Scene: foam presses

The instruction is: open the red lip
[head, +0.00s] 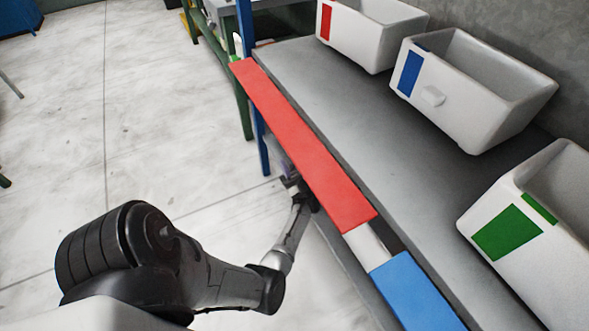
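The red lip (308,148) is a long flat red strip along the front edge of the grey bench. It runs from the upper left to the middle of the head view and lies flat, about level with the bench top. My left arm reaches in from the lower left. Its gripper (291,181) is at the outer edge of the red lip, a little below it, near its middle to near part. The fingers are small and partly hidden by the lip, so I cannot tell their opening or whether they touch it. My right gripper is out of view.
A blue lip (417,293) continues along the bench edge, past a short pale gap piece (368,246). White bins with red (362,30), blue (470,88) and green (538,225) labels stand on the grey bench (345,112). A blue post (260,140) stands beside the lip.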

